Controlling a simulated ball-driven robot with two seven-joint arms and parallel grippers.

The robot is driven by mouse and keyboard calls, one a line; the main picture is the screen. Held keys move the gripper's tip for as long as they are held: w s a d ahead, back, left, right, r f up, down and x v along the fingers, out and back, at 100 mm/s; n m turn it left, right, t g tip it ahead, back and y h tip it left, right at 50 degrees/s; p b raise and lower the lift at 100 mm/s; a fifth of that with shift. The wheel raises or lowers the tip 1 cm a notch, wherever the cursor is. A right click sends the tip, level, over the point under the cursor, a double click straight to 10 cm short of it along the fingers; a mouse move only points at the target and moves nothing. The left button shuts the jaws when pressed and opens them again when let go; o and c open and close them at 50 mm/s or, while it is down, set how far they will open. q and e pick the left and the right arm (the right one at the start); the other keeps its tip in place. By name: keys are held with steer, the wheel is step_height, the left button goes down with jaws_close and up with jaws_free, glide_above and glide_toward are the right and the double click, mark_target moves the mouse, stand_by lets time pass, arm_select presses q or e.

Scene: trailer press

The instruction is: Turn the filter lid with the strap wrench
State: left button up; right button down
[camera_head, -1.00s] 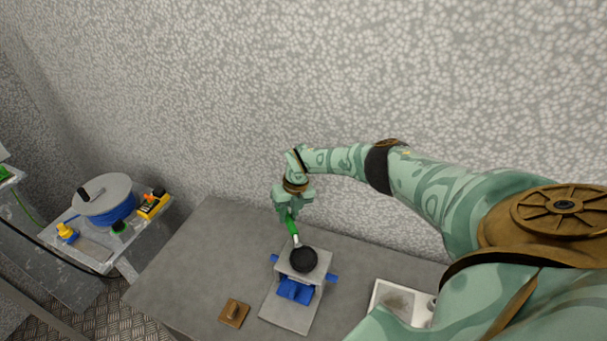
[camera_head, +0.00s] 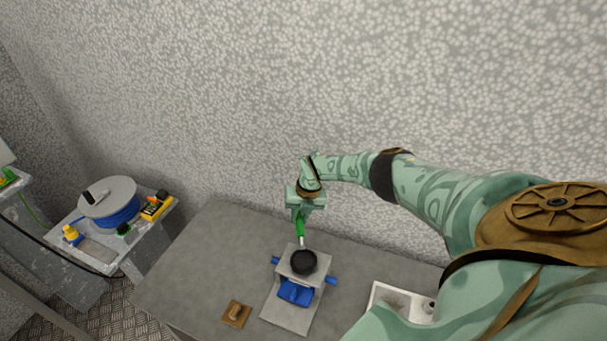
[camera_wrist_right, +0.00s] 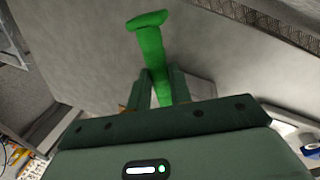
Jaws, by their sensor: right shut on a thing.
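The black round filter lid (camera_head: 304,261) sits on top of a grey filter housing (camera_head: 285,263) with blue pipe stubs at its sides. The strap wrench (camera_head: 300,229) has a green handle and a pale metal shank that reaches down to the back edge of the lid. Whether its strap goes around the lid is too small to tell. My right gripper (camera_head: 301,212) is behind and above the lid, shut on the green handle. In the right wrist view the handle (camera_wrist_right: 152,45) stands between the two fingers (camera_wrist_right: 160,88). My left gripper is not in view.
A brown block (camera_head: 236,313) lies on the grey bench (camera_head: 190,265) left of the housing. A white tray (camera_head: 400,300) is at the right. A side table at the left holds a blue cable reel (camera_head: 112,207) and a yellow meter (camera_head: 157,206). The bench's left part is clear.

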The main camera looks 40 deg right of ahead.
steer(key=shift+r+p, duration=0.45)
steer(key=shift+r, duration=0.15)
steer(key=a+n+b, duration=0.1)
steer(key=w+a+n+b, duration=0.1)
steer(key=a+n, duration=0.1)
steer(key=shift+w+g+b, duration=0.3)
steer(key=shift+b, duration=0.1)
steer(key=a+n+b, duration=0.1)
steer(key=w+a+n+b, duration=0.1)
steer(key=a+n, duration=0.1)
steer(key=shift+g, duration=0.3)
steer(key=shift+s, duration=0.1)
